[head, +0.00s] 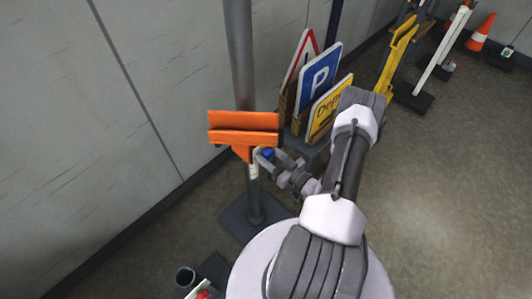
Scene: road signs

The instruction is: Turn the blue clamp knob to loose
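A grey post (241,60) stands on a dark square base plate near the wall. The small blue clamp knob (267,153) shows at the bracket's lower right. My gripper (266,158) reaches in from the right and its fingers are at the knob. The fingers partly hide the knob, and I cannot tell whether they touch it or are closed on it. The knob's loose or tight marking is too small to read.
Several road signs, including a blue P sign (319,78) and a yellow sign (328,108), lean in a rack right behind my gripper. A yellow stand (397,55), a white bar (442,48) and a traffic cone (481,33) stand farther right.

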